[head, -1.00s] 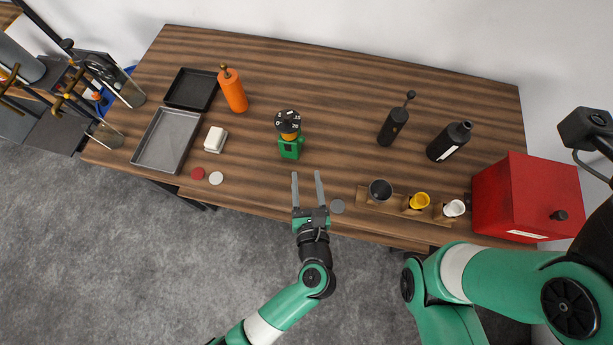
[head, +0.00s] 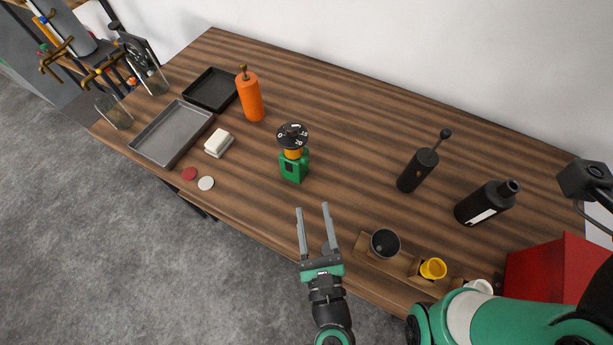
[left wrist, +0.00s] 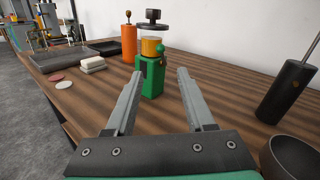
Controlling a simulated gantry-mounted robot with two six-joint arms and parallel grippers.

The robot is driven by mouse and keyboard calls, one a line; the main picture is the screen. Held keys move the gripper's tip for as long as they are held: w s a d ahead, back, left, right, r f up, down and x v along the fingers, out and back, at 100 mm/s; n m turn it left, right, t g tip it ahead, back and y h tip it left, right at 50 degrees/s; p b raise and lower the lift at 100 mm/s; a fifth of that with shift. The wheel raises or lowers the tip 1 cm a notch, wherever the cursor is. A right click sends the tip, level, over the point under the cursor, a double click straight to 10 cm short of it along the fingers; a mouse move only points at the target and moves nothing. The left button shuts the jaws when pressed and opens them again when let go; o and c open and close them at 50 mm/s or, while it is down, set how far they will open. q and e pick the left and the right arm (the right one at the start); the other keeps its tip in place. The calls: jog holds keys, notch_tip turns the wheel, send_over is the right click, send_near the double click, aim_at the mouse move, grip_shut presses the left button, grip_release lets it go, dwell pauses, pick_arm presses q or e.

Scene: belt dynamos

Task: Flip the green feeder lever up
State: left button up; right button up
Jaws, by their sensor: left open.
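The green feeder (head: 293,166) stands upright on the wooden table, with an orange middle and a round black marked dial on top. In the left wrist view the feeder (left wrist: 152,78) stands ahead, between and beyond the fingertips, with a dark part on its front and a small green knob at its upper right side. I cannot tell which part is the lever or how it is set. My left gripper (head: 313,209) is open and empty near the table's front edge, short of the feeder and apart from it. It also shows in the left wrist view (left wrist: 156,74). My right gripper is not visible.
An orange bottle (head: 250,97), white block (head: 218,143) and grey tray (head: 172,133) stand to the left. A black grinder (head: 418,170), black bottle (head: 484,204), cup rack (head: 402,271) and red box (head: 556,276) are right. The table between gripper and feeder is clear.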

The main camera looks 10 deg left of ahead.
aim_at(306, 160)
pick_arm(q)
jog(key=b+x, duration=0.1)
jog(key=x, duration=1)
jog(key=shift+w, duration=0.35)
jog(key=shift+r, duration=0.1)
jog(key=shift+c, duration=0.2)
grip_shut()
